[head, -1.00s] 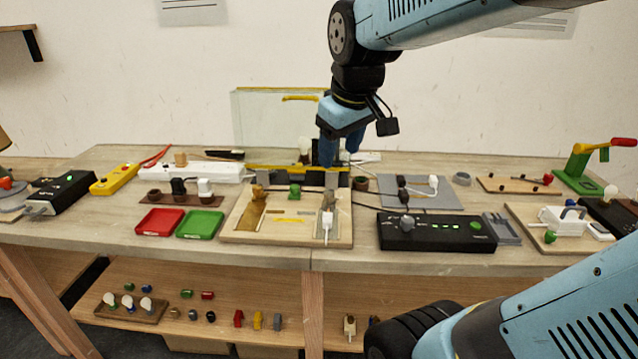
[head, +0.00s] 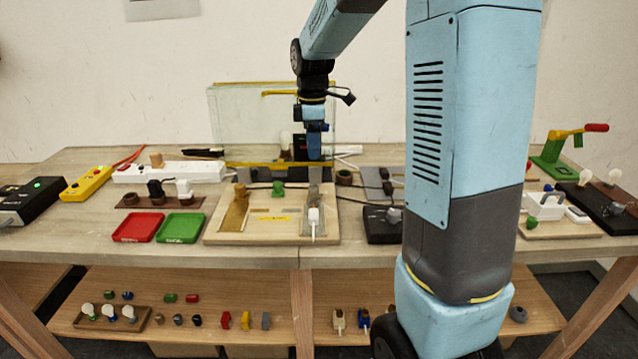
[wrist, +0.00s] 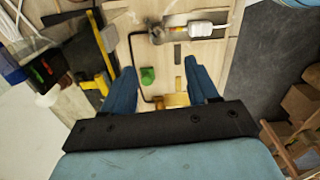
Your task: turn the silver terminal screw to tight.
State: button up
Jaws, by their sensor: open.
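The wooden wiring board (head: 222,237) lies near the front edge of the table. The silver terminal (head: 314,190) is a grey plate on its right side, with a white plug (head: 314,217) at its front end. In the wrist view the silver terminal (wrist: 178,33) is beyond my fingertips, with a small dark round part at its left end; the screw's angle is too small to read. A brass terminal (head: 235,212) is on the board's left side, and a green piece (head: 278,188) between them. My gripper (head: 314,154) is open and empty, behind and above the silver terminal, apart from it.
A yellow-edged clear panel (head: 240,120) stands behind the board. Red (head: 138,228) and green (head: 181,228) trays sit to the left. A black box (head: 382,225) is close on the right, partly hidden by my arm. In the wrist view a thin black bent rod (wrist: 132,55) crosses the board.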

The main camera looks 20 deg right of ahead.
aim_at(314, 187)
jog(key=f, duration=1.2)
jog(key=shift+w+d+f, duration=0.15)
jog(key=shift+w+f, duration=0.1)
jog(key=shift+c, duration=0.3)
jog(key=c, duration=1)
